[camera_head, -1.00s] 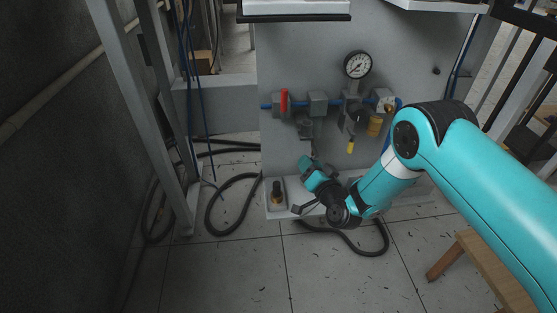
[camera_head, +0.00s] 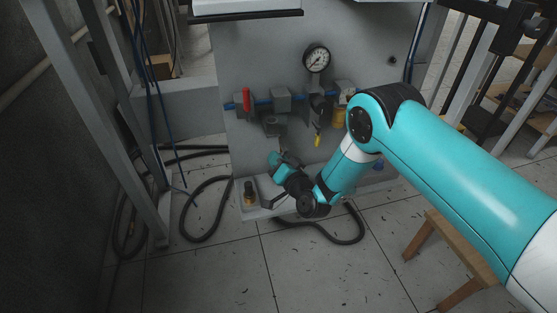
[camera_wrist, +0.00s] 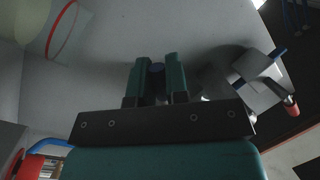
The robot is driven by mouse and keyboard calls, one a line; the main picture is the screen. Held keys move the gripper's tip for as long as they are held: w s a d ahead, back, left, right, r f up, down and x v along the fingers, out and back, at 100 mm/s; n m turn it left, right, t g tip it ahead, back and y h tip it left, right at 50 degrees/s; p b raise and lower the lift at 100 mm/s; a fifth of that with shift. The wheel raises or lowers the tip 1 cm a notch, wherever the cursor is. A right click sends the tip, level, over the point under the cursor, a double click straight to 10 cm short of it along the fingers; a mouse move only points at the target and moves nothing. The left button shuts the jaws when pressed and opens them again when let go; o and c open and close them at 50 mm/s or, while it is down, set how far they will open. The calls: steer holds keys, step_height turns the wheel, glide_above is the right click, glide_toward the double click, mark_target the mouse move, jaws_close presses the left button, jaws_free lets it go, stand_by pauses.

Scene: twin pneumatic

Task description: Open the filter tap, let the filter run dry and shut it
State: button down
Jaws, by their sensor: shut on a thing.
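My gripper (camera_head: 277,158) is low in front of the grey panel, pointing up beneath the dark fitting (camera_head: 273,125) that hangs under a grey block on the air line. In the wrist view my gripper's two green fingers (camera_wrist: 158,82) stand upright and close together. A small dark blue round piece, seemingly the filter tap (camera_wrist: 157,68), shows between their tips, and the fingers are shut on it. The tap is hidden in the head view. I cannot see how far it is turned, or any water in the filter.
A pressure gauge (camera_head: 317,58), a red handle (camera_head: 246,99), a yellow-tipped part (camera_head: 318,140) and a gold bowl (camera_head: 339,118) are on the panel line. A black-topped brass fitting (camera_head: 249,194) stands on the ledge. Black hoses (camera_head: 207,208) lie on the floor. A wooden stool (camera_head: 440,235) stands right.

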steer(key=shift+a+m+t+b, duration=0.2)
steer(key=shift+m+t+b, duration=0.2)
steer(key=shift+m+b, duration=0.6)
steer(key=m, duration=0.1)
steer(key=m+b, duration=0.1)
steer(key=r+m+b, duration=0.1)
steer(key=shift+s+a+m+t, duration=0.1)
steer(key=shift+a+m+t, duration=0.15)
steer(key=shift+m+t, duration=0.15)
steer(key=m, duration=0.2)
steer(key=shift+r+m+t+b, duration=0.3)
steer(key=shift+r+b, duration=0.1)
steer(key=shift+r+m+t+h, duration=0.3)
steer(key=shift+r+m+t, duration=0.1)
steer(key=shift+m, duration=0.7)
steer(key=shift+d, duration=0.1)
steer(key=c, duration=1.1)
jaws_free()
steer(key=shift+r, duration=0.1)
steer(key=shift+b, duration=0.45)
